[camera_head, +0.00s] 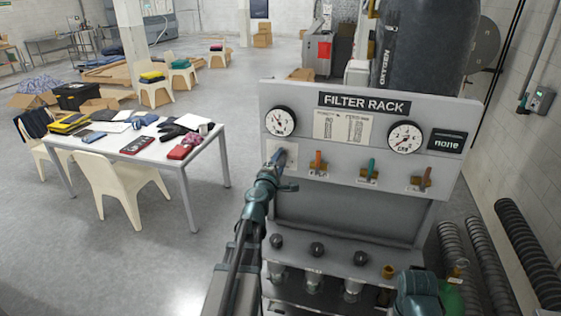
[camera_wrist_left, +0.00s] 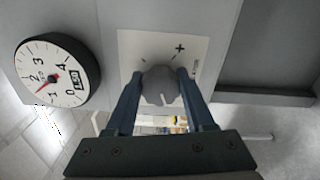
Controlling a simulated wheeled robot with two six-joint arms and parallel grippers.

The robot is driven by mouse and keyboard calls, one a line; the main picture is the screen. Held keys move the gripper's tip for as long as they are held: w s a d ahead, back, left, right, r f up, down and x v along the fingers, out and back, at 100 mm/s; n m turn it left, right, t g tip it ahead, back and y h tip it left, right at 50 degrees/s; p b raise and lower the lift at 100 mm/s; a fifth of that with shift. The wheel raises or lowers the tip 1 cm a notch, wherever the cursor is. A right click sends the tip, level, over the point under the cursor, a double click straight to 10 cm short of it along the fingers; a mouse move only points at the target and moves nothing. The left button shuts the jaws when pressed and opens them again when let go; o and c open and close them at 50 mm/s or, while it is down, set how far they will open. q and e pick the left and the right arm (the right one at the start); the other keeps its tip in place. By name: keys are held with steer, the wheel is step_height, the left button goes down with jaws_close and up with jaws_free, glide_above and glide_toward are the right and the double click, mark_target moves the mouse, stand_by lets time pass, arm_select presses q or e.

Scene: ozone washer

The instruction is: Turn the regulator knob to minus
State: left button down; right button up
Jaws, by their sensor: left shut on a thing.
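The regulator knob (camera_wrist_left: 160,84) is a round grey knob on a pale square plate (camera_wrist_left: 133,45) in the left wrist view. A plus sign is printed on the plate at the upper right of the knob; I cannot make out a minus sign. My left gripper (camera_wrist_left: 165,76) has one finger on each side of the knob and is shut on it. In the head view, my left gripper (camera_head: 279,160) reaches the left end of the filter rack panel (camera_head: 350,155) and covers most of the knob. My right gripper's fingers are not seen.
A round gauge (camera_wrist_left: 57,75) sits beside the knob; its red needle points between 1 and 2. Several coloured valve levers, including an orange one (camera_head: 318,160), stand to the right. A ledge with dark round knobs (camera_head: 317,249) lies below. A white table (camera_head: 150,146) stands left.

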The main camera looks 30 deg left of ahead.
arm_select(q)
steer(key=shift+s+n, duration=0.1)
steer(key=shift+n, duration=2.1)
steer(key=shift+c, duration=1.3)
jaws_free()
